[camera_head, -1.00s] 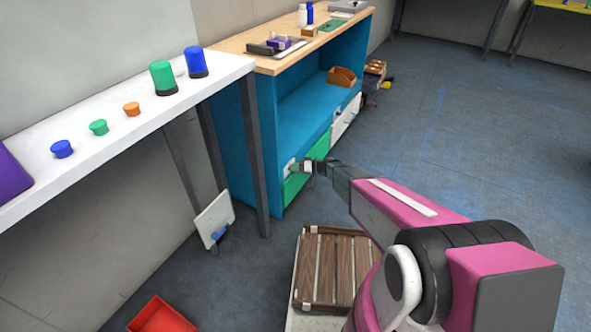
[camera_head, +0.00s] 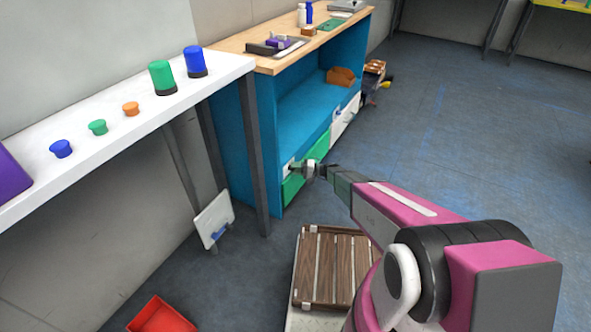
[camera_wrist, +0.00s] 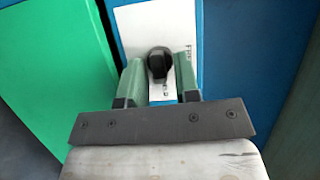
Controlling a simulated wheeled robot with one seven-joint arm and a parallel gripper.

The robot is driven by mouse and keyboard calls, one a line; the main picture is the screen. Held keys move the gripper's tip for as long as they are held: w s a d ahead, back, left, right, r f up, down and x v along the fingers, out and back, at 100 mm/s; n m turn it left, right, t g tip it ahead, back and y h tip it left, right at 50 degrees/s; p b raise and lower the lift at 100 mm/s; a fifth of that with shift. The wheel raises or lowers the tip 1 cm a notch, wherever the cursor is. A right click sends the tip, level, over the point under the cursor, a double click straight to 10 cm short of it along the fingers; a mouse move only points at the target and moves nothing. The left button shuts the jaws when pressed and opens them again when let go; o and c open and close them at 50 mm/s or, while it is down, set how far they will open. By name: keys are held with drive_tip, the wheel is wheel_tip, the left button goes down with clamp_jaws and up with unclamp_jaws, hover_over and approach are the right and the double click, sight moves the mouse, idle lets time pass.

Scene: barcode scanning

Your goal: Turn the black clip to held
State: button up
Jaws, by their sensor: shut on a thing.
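The black clip (camera_wrist: 160,64) is a round dark knob on a white plate (camera_wrist: 140,22) with small dark lettering, partly hidden, in the wrist view. My gripper (camera_wrist: 161,70) has its two green fingers on either side of the knob, shut on it. I cannot tell which marking the clip points to. In the head view my gripper (camera_head: 305,170) is at the low front of the blue cabinet, by the white plate (camera_head: 289,168). The clip is too small to make out there.
A red bin (camera_head: 162,315) is at lower left. The floor at right is clear.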

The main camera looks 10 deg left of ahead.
idle(0.4)
drive_tip(key=o, duration=0.6)
drive_tip(key=d, duration=1.1)
